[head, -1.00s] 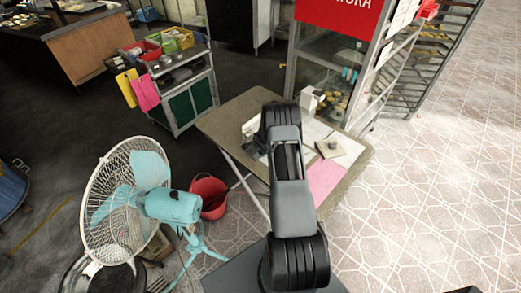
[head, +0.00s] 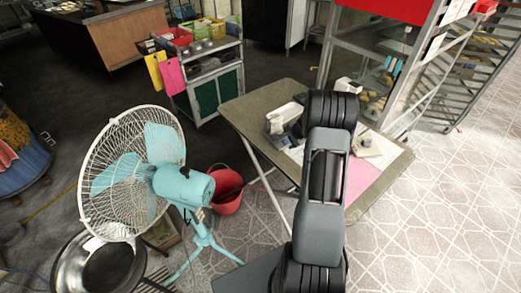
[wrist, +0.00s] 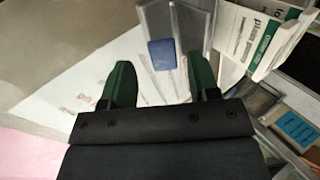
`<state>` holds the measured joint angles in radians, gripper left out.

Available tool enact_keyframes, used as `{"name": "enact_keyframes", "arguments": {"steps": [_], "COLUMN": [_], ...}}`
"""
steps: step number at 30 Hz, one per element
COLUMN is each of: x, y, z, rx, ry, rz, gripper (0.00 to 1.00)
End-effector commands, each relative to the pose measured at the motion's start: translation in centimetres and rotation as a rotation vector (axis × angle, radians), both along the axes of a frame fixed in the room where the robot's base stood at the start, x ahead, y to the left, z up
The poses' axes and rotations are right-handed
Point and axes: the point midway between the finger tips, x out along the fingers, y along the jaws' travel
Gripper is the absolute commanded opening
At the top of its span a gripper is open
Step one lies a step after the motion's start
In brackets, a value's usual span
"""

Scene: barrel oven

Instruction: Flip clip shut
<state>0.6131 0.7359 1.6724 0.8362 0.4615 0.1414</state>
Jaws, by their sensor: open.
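My gripper (wrist: 160,72) is open in the wrist view, its two green fingers apart with nothing held between them. A small blue piece (wrist: 162,54) shows just beyond the fingertips, against upright grey plates (wrist: 188,28). I cannot tell for sure whether this is the clip, or whether it stands open or shut. White printed paper (wrist: 85,82) lies below the fingers. In the head view my own arm hides the gripper and the middle of the folding table (head: 255,103).
White booklets (wrist: 255,35) stand close to the right finger. A pink sheet (head: 360,180) lies on the table. A fan (head: 135,180) and a red bucket (head: 228,198) stand to the left. A glass cabinet (head: 372,65) stands behind the table.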

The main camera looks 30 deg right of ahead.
Motion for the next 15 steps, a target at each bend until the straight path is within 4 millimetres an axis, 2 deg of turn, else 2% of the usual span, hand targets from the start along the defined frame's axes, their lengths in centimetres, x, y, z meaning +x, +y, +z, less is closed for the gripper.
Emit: {"name": "enact_keyframes", "arguments": {"steps": [1, 15], "x": [-0.5, -5.5], "y": [-0.1, -0.7], "z": [1.5, 10.0], "rx": [-0.004, -0.004], "ry": [-0.003, -0.002], "rz": [-0.001, -0.001], "gripper": [0.55, 0.55]}}
